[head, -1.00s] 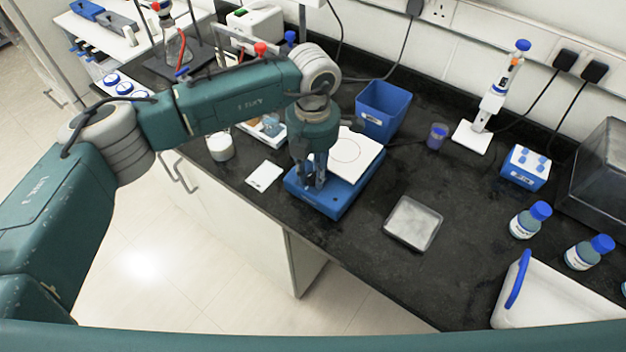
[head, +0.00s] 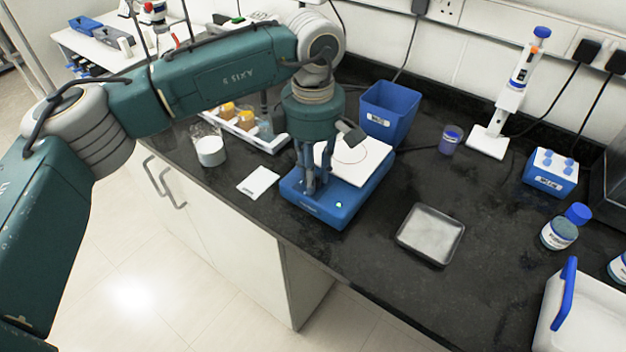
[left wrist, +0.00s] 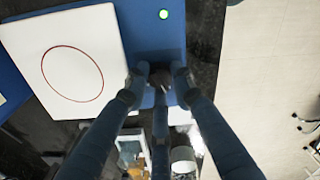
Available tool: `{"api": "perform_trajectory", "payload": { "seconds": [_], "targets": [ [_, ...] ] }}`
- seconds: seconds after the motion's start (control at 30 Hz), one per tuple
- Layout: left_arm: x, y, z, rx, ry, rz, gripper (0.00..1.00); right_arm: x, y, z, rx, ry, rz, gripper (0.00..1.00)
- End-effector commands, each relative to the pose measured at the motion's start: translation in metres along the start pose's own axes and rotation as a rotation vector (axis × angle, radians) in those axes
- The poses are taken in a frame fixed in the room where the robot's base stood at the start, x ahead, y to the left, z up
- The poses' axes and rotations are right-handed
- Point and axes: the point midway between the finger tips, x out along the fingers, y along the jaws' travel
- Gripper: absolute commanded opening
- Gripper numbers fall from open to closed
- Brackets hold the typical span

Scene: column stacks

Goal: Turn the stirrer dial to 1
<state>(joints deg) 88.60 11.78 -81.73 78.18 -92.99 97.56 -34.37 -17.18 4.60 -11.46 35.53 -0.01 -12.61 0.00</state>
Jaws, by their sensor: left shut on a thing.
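The stirrer is a blue base (head: 335,205) with a square white top plate (head: 365,160) that bears a thin ring mark. A green light (head: 339,205) glows on the base and also shows in the left wrist view (left wrist: 164,14). My left gripper (head: 314,190) points down at the base's left front part. In the left wrist view its fingers (left wrist: 162,85) are closed around the dark dial (left wrist: 161,75) beside the white plate. The fingers cover most of the dial, and I cannot read its setting. My right gripper is not in view.
A blue bin (head: 390,112) stands behind the stirrer. A grey weighing tray (head: 431,234) lies to its right and a white card (head: 258,181) to its left. A white tub (head: 210,151) and a tray with orange-capped jars (head: 243,127) are farther left. Dark bench between them is free.

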Motion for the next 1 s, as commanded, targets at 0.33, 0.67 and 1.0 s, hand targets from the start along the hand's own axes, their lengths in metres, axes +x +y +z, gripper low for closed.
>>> {"api": "perform_trajectory", "payload": {
  "seconds": [0.33,0.67,1.0],
  "targets": [
    [-0.0014,0.0012,0.0000,0.090,-0.001,0.004,0.00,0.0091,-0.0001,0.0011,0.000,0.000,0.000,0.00],
    [-0.0021,0.0013,0.0000,0.097,-0.001,0.004,0.00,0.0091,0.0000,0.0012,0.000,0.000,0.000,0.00],
    [-0.0013,0.0008,0.0000,0.096,-0.001,0.003,0.32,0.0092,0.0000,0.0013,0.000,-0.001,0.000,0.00]
  ]
}}
